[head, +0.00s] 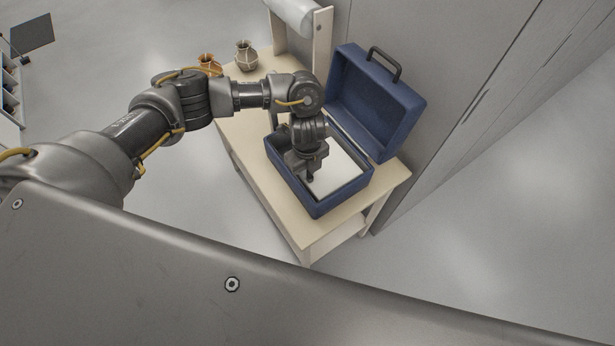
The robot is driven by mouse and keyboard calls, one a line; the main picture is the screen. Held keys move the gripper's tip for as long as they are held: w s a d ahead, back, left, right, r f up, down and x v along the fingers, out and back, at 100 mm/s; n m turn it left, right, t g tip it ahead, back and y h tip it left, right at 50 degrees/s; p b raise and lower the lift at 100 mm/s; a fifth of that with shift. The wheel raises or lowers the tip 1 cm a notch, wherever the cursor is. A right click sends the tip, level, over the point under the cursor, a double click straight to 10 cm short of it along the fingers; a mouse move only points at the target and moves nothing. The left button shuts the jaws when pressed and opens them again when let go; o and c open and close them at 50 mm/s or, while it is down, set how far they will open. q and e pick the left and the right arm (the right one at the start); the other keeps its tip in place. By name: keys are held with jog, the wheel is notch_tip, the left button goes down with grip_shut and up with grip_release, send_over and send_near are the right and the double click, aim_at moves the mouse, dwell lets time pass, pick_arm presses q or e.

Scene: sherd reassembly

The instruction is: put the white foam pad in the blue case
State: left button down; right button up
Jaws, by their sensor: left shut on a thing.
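The blue case (316,208) stands on a light wooden table, its lid (375,105) swung open toward the wall. The white foam pad (341,172) shows within the case's opening, lying about flat. My left gripper (310,177) points down over the case opening and is shut on the pad near its left side. The gripper and wrist hide part of the pad. I cannot tell whether the pad touches the case floor. My right gripper is not in view.
Two small patterned pots, one orange-brown (208,63) and one grey-brown (246,56), stand at the table's far end. The table (292,226) has a narrow bare strip in front of the case. A grey wall is close behind the lid.

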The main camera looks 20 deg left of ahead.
pick_arm(q)
jog(key=shift+f+b, duration=0.65)
jog(key=shift+f, duration=1.65)
jog(key=shift+f, duration=0.2)
jog(key=c, duration=1.7)
grip_release()
jog(key=shift+r, duration=0.1)
jog(key=shift+r, duration=0.25)
notch_tip(320, 180, up, 12)
jog(key=shift+f+p, duration=0.1)
jog(key=shift+p, duration=0.7)
